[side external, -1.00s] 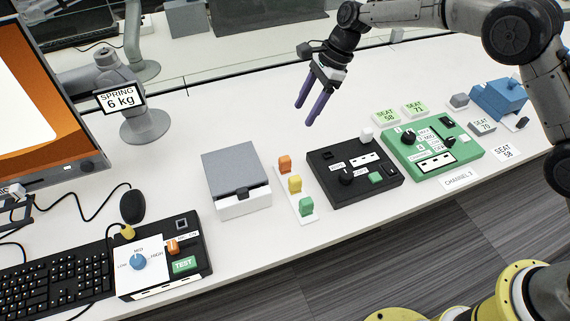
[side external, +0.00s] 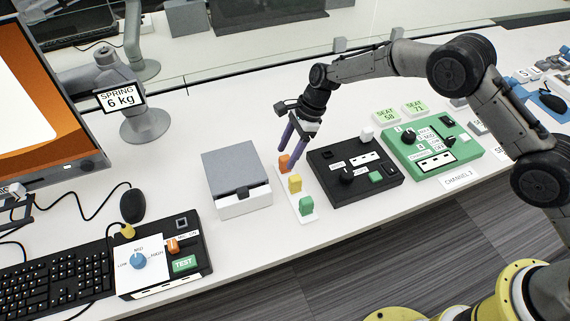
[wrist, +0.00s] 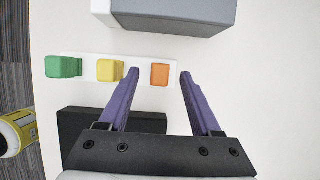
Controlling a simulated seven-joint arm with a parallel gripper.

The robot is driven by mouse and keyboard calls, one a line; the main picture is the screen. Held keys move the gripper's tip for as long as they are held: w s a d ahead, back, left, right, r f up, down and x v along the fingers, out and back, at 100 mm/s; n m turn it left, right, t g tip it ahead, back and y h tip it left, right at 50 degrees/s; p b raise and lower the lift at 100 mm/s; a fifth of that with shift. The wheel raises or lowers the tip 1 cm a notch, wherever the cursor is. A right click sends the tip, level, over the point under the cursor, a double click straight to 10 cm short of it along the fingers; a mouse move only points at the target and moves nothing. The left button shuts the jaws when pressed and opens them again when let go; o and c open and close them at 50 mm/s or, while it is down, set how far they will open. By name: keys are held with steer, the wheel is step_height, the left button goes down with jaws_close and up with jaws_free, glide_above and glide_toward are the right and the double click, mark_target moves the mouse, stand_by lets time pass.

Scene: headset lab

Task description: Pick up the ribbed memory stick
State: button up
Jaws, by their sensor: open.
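Three small upright blocks, likely the memory sticks, stand in a row on a white strip (side external: 307,217): orange (side external: 284,162), yellow (side external: 295,184) and green (side external: 306,205). Ribbing cannot be made out on any of them. My gripper (side external: 289,157), with purple fingers, is open and at the orange stick, the far end of the row. In the wrist view the orange stick (wrist: 160,75) shows between the open fingertips (wrist: 158,73), with the yellow (wrist: 110,71) and green (wrist: 64,67) sticks left of the fingers. I cannot tell whether a finger touches the orange stick.
A grey-topped white box (side external: 243,202) stands left of the strip. A black panel (side external: 328,183) with a knob lies close on its right, and a green panel (side external: 402,153) beyond that. A black mouse (side external: 132,206) and a control box (side external: 190,227) are further left.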

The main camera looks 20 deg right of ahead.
steer(key=shift+x, duration=1.2)
jaws_close()
